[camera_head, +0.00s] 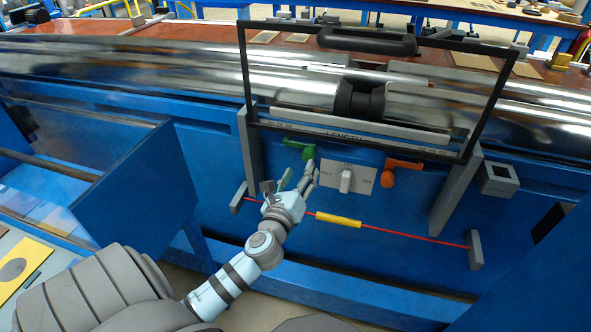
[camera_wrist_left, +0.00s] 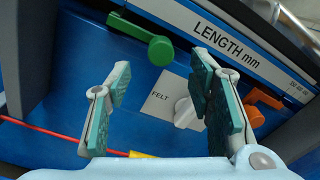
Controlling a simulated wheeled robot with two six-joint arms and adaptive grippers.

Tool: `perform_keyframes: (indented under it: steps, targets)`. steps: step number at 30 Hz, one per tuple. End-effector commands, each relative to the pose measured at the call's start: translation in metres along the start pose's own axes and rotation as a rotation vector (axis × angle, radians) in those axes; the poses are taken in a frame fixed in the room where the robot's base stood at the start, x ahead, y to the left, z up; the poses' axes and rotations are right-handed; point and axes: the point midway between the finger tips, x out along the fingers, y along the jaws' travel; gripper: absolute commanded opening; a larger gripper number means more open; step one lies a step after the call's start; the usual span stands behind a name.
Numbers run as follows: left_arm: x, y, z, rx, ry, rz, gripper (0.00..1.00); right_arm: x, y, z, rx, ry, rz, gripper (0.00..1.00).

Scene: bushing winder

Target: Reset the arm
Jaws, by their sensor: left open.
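My left gripper (camera_head: 296,180) is in front of the blue machine panel (camera_head: 340,212), just below the green lever (camera_head: 300,147) and left of the white switch knob (camera_head: 346,181). Its two teal-padded fingers stand apart with nothing between them. In the left wrist view the open fingers (camera_wrist_left: 155,110) frame the green lever (camera_wrist_left: 160,50), the white plate marked FELT and the white knob (camera_wrist_left: 188,113), all beyond the fingertips. An orange lever (camera_head: 388,178) sits right of the knob. My right gripper is not visible.
A red cord with a yellow sleeve (camera_head: 338,219) runs across the panel below the gripper. A black-framed clear guard (camera_head: 372,142) stands above over the metal rollers. A grey post (camera_head: 455,200) and a small grey box (camera_head: 498,179) are at the right.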

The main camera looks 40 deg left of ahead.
Motion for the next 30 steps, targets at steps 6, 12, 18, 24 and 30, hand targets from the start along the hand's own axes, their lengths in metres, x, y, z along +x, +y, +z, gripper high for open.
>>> perform_keyframes:
  steps: [6,12,18,24,30]
  targets:
    - [-0.038,0.0,0.0,0.0,0.001,0.0,0.48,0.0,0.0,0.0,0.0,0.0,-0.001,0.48]
    - [-0.041,0.0,0.0,0.0,0.0,0.0,0.48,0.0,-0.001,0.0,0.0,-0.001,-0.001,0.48]
    - [-0.041,0.0,0.0,0.0,0.0,0.0,0.48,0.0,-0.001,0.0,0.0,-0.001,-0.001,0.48]
    - [-0.04,0.0,0.0,-0.026,0.0,-0.001,0.48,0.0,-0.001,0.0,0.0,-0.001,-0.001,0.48]
    - [-0.042,0.04,-0.082,-0.598,0.198,0.113,0.48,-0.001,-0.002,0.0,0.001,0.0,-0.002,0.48]
